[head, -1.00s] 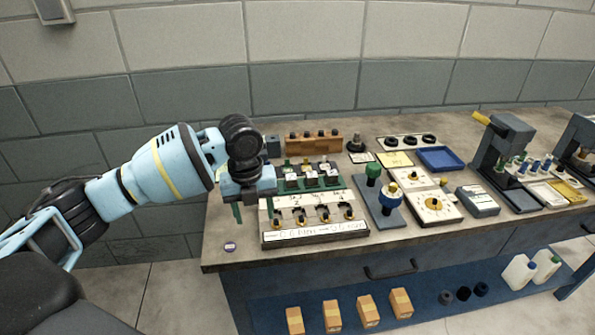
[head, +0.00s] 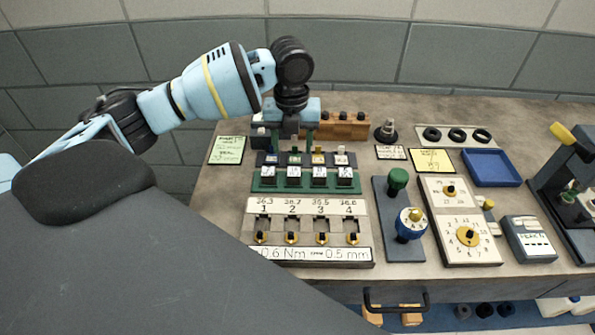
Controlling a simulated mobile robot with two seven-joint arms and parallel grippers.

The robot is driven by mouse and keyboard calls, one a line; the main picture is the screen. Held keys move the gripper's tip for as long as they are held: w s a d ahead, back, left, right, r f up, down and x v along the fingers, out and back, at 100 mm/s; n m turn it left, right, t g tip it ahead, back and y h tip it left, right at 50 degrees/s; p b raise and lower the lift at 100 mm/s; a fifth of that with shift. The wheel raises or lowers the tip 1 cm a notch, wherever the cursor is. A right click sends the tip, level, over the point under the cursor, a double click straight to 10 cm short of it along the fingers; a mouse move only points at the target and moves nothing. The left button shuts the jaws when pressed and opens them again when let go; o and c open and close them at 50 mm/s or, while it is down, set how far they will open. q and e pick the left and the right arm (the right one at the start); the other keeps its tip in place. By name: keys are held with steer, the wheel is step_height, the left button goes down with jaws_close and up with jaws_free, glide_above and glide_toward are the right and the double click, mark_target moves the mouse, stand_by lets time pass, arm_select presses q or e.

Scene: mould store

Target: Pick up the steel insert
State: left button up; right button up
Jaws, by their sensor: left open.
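My left gripper (head: 292,143) is open, its two green fingers pointing down behind the row of small coloured pieces. Nothing shows between the fingers. In front of it, a green rack (head: 258,181) holds several dark blocks with white marked faces, such as this block (head: 294,177). Behind them is a dark strip with small green, yellow and white-topped pieces (head: 318,157). A grey metal piece (head: 388,129) stands on a round black base to the right. I cannot tell for certain which piece is the steel insert. My right gripper is not in view.
A numbered fixture plate (head: 308,207) with slots and brass knobs lies in front of the rack. A wooden block (head: 346,127) stands behind, close to the gripper. A blue-dial device (head: 410,222), a white dial panel (head: 452,236) and an empty blue tray (head: 490,167) lie right.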

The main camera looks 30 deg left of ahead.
mark_target(294, 171)
arm_select(q)
steer(key=shift+s+f, duration=0.1)
steer(key=shift+f, duration=1.3)
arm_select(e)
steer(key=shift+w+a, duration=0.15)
arm_select(q)
steer(key=f, duration=0.4)
steer(key=shift+s+d, duration=0.3)
steer(key=shift+d, duration=0.05)
steer(key=shift+f, duration=0.45)
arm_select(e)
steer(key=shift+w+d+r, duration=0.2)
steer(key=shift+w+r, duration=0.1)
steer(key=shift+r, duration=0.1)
arm_select(q)
steer(key=c, duration=1.2)
